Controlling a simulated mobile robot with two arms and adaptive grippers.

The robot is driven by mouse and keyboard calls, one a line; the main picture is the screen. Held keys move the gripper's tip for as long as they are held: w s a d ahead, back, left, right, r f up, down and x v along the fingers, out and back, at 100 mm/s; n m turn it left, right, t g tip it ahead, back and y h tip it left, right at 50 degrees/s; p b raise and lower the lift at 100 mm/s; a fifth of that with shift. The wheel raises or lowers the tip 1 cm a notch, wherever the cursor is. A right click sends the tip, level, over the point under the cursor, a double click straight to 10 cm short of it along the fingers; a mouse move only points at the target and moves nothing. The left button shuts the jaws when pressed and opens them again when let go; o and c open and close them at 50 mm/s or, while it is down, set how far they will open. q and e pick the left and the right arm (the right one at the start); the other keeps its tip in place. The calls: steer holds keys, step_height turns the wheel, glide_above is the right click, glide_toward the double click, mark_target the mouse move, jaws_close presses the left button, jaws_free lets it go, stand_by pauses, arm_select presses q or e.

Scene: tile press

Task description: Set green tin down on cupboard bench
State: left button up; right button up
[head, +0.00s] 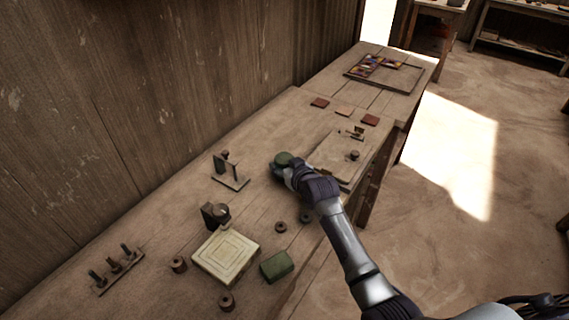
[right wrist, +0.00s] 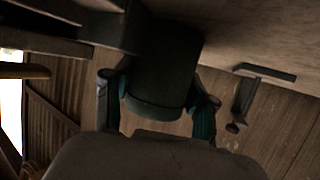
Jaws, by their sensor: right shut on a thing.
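The green tin (head: 283,158) is a dark green cylinder in the grip of my right gripper (head: 283,173), over the middle of the wooden cupboard bench (head: 190,178). In the right wrist view the tin (right wrist: 160,75) fills the space between the two fingers of the right gripper (right wrist: 157,108), which are shut on its sides. The gripper hides part of the tin in the head view, and I cannot tell whether its base touches the bench. My left gripper is in neither view.
A bracket stand (head: 231,176) is left of the tin, a board with small fittings (head: 340,166) right of it. Nearer are a cream tile plate (head: 226,255), a green block (head: 277,265), a peg rack (head: 116,266) and several small rings. Bare wood lies behind the tin.

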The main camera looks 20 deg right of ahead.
steer(key=shift+f, duration=0.1)
steer(key=o, duration=1.4)
steer(key=shift+c, duration=0.2)
steer(key=shift+s, duration=0.1)
steer(key=v, duration=1.2)
